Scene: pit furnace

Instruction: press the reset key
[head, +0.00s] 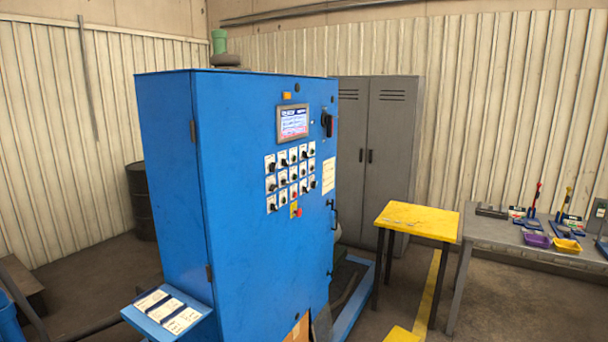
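A tall blue control cabinet (245,245) stands left of centre, its front turned to the right. A lit screen (293,123) is set high on its front. Below the screen are rows of dark switches on white plates (284,160). The labels are too small to read, so I cannot tell which control is the reset key. A sloped blue ledge (139,316) with several white-and-dark cards or keys (165,309) juts out at the lower left of the cabinet. Neither of my grippers is in view.
A grey locker (388,160) stands behind the cabinet. A yellow-topped table (418,218) and a grey workbench (485,229) with small trays and tools stand to the right. A dark drum (139,195) is at the left. Open floor (510,305) lies at the lower right.

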